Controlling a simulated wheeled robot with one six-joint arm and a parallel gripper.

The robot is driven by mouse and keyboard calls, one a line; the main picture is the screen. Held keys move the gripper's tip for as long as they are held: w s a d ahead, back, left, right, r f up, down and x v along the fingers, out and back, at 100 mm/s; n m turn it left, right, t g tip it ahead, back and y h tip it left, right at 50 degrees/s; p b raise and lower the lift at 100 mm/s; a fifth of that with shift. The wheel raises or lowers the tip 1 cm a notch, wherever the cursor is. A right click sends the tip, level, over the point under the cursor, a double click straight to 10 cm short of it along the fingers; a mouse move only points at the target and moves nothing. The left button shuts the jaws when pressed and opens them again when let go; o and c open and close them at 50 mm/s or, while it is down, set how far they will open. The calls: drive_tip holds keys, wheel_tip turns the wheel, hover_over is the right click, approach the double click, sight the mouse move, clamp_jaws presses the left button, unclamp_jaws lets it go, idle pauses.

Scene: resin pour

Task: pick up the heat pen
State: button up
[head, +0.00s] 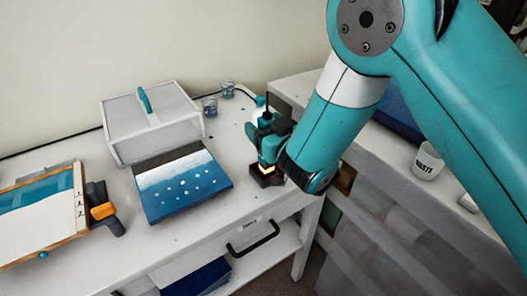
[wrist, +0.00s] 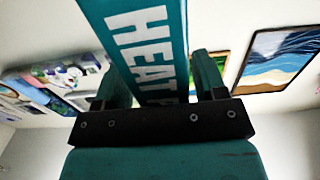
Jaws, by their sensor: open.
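The heat pen is a teal bar with white letters reading "HEAT P" in the wrist view (wrist: 150,45), the rest cut off by the black gripper body. It stands between the two fingers of my gripper (wrist: 162,78), which are open with a finger on either side. Whether either finger touches it I cannot tell. In the head view my gripper (head: 269,138) is around the pen above a small dark stand (head: 266,179) at the table's right end. An orange glow shows just above the stand. My gripper and arm hide most of the pen there.
A blue and white painted panel (head: 183,187) lies left of the stand, before a white box (head: 152,128) with a teal handle. Two small cups (head: 210,107) (head: 228,89) stand behind. A waste cup (head: 427,164) is on the right-hand surface. An orange and black tool (head: 103,210) lies left.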

drive_tip(key=shift+s+a, duration=0.1)
drive_tip(key=shift+a, duration=0.15)
drive_tip(key=shift+c, duration=1.1)
drive_tip(key=c, duration=0.8)
